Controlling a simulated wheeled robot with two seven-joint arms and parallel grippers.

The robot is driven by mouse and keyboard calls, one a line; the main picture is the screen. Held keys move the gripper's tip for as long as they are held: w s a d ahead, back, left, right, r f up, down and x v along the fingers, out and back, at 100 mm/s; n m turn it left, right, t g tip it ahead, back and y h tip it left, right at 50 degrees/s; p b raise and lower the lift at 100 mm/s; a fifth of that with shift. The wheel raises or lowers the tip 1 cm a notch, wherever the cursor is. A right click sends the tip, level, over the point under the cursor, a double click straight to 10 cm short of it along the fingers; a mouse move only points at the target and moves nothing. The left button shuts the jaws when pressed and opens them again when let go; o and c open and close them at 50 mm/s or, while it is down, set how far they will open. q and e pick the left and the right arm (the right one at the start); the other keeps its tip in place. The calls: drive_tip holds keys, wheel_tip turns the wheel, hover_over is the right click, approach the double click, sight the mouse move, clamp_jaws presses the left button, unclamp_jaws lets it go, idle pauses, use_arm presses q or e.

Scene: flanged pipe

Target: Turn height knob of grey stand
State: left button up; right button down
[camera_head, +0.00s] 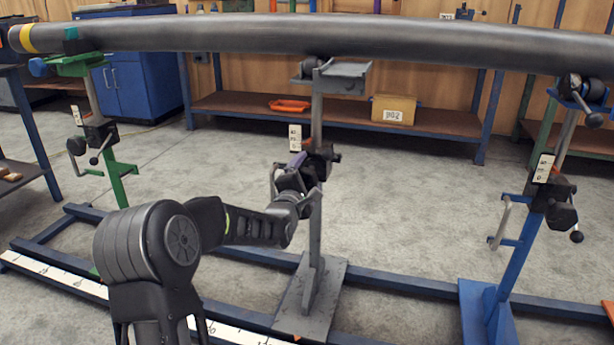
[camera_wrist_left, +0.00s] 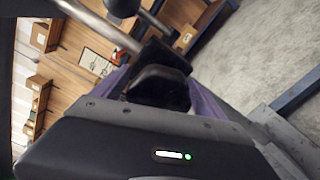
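The grey stand (camera_head: 316,215) stands upright in the middle of the head view, its cradle (camera_head: 335,78) under the long pipe (camera_head: 330,38). A black clamp with knobs (camera_head: 322,158) sits on its post beside a small white scale (camera_head: 295,138). My left gripper (camera_head: 297,165) is at this clamp, partly hidden by my own wrist. In the left wrist view its purple fingers (camera_wrist_left: 160,92) are apart, with a black knob (camera_wrist_left: 160,86) between them. Whether both fingers press on the knob is not clear. My right gripper is not in view.
A green stand (camera_head: 112,165) on the left and a blue stand (camera_head: 530,240) on the right also hold the pipe. Blue floor rails (camera_head: 405,285) run below. A shelf with a yellow box (camera_head: 393,109) stands behind. Open floor lies between the stands.

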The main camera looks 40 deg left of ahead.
use_arm(q)
drive_tip(key=shift+s+d+r, duration=0.1)
drive_tip(key=shift+s, duration=0.4)
drive_tip(key=p+v, duration=0.2)
drive_tip(key=v, duration=0.4)
drive_tip(key=shift+s+d, duration=0.2)
drive_tip(key=shift+s, duration=0.15)
